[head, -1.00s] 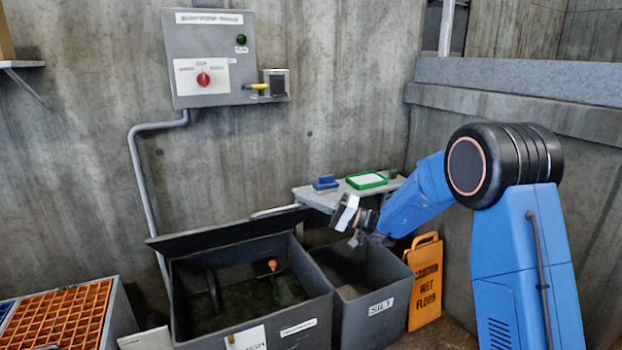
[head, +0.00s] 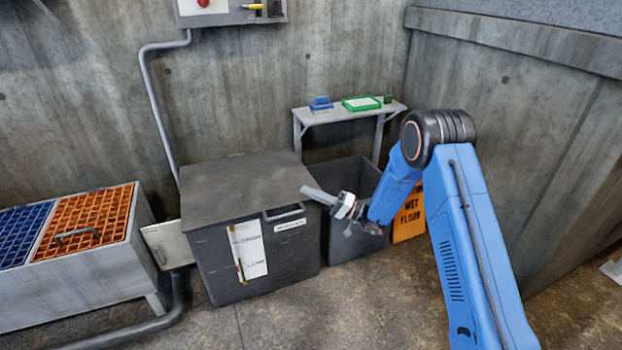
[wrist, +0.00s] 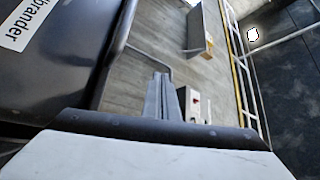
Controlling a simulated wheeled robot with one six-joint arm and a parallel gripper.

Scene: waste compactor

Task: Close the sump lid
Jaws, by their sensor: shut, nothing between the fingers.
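The sump is a dark grey box (head: 215,255) at the middle left of the head view, with a white card and a label on its front. Its grey lid (head: 240,190) lies flat over the top, hiding the inside. A bar handle (head: 284,212) sits at the lid's front right. My gripper (head: 310,191) is shut and empty, pointing left by the lid's right edge; I cannot tell whether it touches. In the wrist view the fingers (wrist: 161,95) are together, and a dark labelled surface (wrist: 60,55) and a bent bar (wrist: 118,45) are beside them.
An open grey bin (head: 345,245) stands right of the sump, partly behind my gripper. An orange wet-floor sign (head: 410,215) is behind my arm. A small shelf (head: 340,114) is at the back. Orange and blue grates (head: 85,222) are at left. The front floor has free room.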

